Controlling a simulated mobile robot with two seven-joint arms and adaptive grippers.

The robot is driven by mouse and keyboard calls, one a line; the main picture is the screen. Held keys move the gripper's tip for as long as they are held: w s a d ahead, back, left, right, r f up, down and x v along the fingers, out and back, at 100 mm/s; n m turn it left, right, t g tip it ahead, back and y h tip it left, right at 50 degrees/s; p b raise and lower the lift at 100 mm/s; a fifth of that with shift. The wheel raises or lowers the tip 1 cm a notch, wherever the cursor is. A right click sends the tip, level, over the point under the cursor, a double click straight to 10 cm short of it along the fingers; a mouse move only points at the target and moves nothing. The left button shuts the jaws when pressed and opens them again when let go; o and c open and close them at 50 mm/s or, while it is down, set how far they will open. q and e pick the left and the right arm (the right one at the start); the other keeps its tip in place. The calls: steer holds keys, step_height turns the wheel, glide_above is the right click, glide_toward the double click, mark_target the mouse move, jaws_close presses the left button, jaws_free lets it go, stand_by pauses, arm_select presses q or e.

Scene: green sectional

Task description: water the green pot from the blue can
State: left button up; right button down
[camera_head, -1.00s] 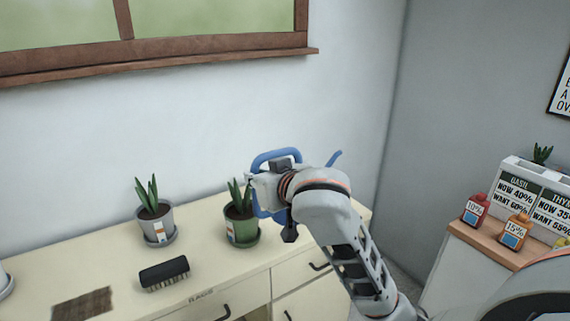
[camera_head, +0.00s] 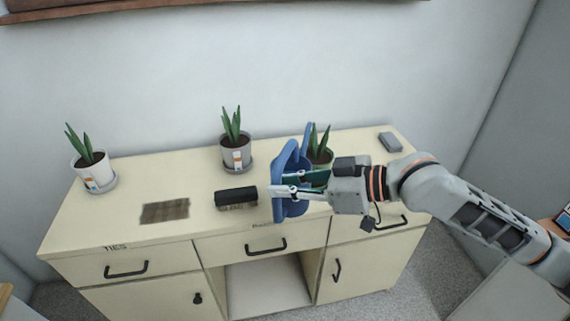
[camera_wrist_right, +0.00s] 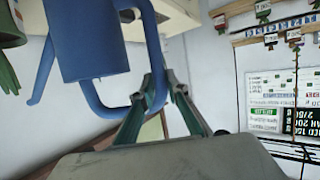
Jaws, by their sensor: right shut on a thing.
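My right gripper (camera_head: 283,190) comes in from the right and is shut on the handle of the blue can (camera_head: 291,207). It holds the can in front of the cabinet top. The green pot (camera_head: 318,157) with its plant stands on the cabinet, partly hidden behind the can and gripper. In the right wrist view the can (camera_wrist_right: 88,42) hangs at upper left, its handle between the fingers (camera_wrist_right: 158,90). The spout points toward lower left, beside the green pot (camera_wrist_right: 10,22) at the picture's edge. No water shows. My left gripper is not in view.
On the cabinet top (camera_head: 130,182) stand a grey pot (camera_head: 236,155) and a white pot (camera_head: 92,167). A black brush (camera_head: 236,195) lies close to the can's left. A brown mat (camera_head: 165,211) and a small grey block (camera_head: 389,141) also lie there. The wall is close behind.

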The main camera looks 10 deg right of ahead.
steer(key=shift+m+g, duration=0.4)
steer(key=f+b, duration=0.1)
steer(key=d+f+b, duration=0.1)
steer(key=f, duration=0.1)
steer(key=d+f+b, duration=0.1)
steer(key=b, duration=0.1)
steer(key=shift+f, duration=0.2)
stand_by(0.3)
steer(key=shift+r+p, duration=0.25)
steer(key=shift+p, duration=0.05)
steer(key=shift+d+r+y, duration=0.1)
steer(key=shift+y, duration=0.2)
steer(key=shift+w+d+r+m+p, duration=0.1)
steer(key=shift+r+m+p, duration=0.2)
steer(key=shift+r+p, duration=0.5)
steer(key=shift+f, duration=0.2)
